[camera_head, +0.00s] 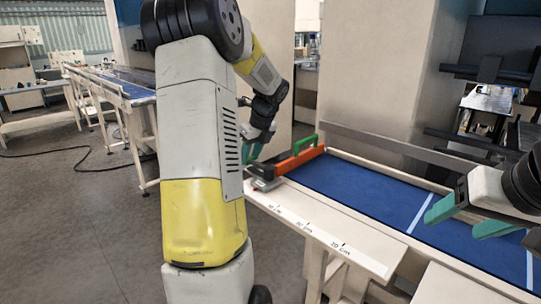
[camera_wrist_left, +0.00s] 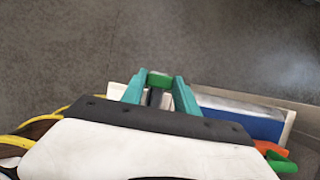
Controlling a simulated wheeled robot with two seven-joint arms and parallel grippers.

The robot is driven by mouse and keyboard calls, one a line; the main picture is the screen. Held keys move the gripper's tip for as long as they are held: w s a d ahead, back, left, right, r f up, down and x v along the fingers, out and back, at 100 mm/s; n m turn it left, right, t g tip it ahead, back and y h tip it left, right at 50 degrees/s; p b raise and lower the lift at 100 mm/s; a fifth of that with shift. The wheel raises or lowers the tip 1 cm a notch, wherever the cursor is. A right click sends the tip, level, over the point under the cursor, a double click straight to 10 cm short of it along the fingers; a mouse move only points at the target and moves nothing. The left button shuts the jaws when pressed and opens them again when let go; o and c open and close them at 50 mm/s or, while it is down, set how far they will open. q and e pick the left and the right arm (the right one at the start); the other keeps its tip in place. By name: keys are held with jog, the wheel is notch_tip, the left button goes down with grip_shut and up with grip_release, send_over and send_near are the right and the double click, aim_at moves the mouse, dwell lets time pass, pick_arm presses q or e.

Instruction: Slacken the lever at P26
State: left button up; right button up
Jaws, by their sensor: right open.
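An orange bar (camera_head: 300,160) with a green handle (camera_head: 305,145) lies across the far left end of the blue table bed; part of it shows at the lower right of the left wrist view (camera_wrist_left: 272,148). A grey clamp block (camera_head: 264,183) sits at its near end on the pale rail. My left gripper (camera_head: 250,153) is at this block, partly hidden by my arm. In the left wrist view its green fingers (camera_wrist_left: 160,88) sit on both sides of a green lever end (camera_wrist_left: 159,79), which fills the gap between the tips. My right gripper (camera_head: 462,222) is open and empty above the bed.
The pale rail (camera_head: 330,238) carries scale marks along the front of the blue bed (camera_head: 360,190). A wall panel stands behind. Dark shelves or screens (camera_head: 497,55) are at the right. Another long table (camera_head: 115,85) stands at the back left, with open floor (camera_head: 70,210) in front.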

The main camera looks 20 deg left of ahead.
pick_arm(q)
grip_shut()
dwell(1.0)
